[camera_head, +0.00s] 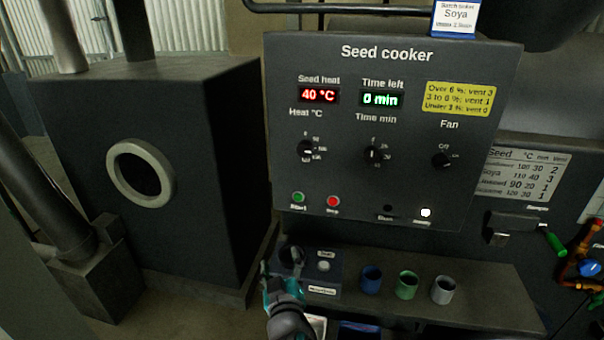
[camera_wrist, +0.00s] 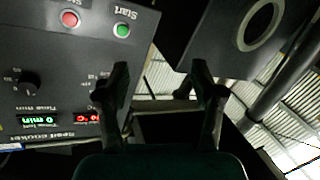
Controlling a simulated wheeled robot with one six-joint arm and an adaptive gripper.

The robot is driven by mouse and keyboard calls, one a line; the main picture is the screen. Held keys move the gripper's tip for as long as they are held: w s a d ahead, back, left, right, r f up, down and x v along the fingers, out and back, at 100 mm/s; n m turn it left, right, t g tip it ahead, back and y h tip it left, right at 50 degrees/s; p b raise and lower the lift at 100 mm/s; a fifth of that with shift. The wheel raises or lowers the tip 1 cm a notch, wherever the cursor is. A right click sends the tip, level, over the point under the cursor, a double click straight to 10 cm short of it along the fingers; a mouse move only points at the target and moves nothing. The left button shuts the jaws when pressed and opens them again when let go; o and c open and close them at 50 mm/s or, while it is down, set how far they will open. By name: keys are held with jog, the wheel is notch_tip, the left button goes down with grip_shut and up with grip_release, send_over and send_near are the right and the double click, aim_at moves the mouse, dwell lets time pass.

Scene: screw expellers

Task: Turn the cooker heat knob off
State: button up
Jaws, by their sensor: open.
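The seed cooker panel (camera_head: 400,180) is a dark upright board. Its heat knob (camera_head: 306,150) is a small black knob under "Heat °C"; its exact setting is too small to read. The seed heat display (camera_head: 318,95) reads 40 °C. My gripper (camera_head: 284,258) is open and empty, low in front of the panel, below the heat knob and apart from it. In the upside-down wrist view my gripper (camera_wrist: 158,68) has its fingers spread beside the panel edge, and the heat knob (camera_wrist: 97,97) shows partly behind the left finger.
The time knob (camera_head: 375,155) and fan knob (camera_head: 441,160) sit right of the heat knob. The start button (camera_head: 298,197) and red button (camera_head: 333,201) are below. Cups, including a blue one (camera_head: 371,279), stand on the ledge. A dark furnace-like box (camera_head: 215,150) stands left.

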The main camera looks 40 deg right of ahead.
jog(key=w+d+r+m+g+h, duration=0.1)
jog(key=w+d+r+m+h, duration=0.1)
jog(key=r, duration=0.3)
jog(key=w+d+r+m+g+h, duration=0.1)
jog(key=w+d+r+m+h, duration=0.1)
jog(key=r, duration=0.3)
jog(key=m+g+h, duration=0.2)
jog(key=m+g, duration=0.1)
send_near(303, 151)
jog(key=x, duration=0.9)
jog(key=shift+d, duration=0.1)
jog(key=c, duration=1.1)
jog(key=shift+c, duration=0.2)
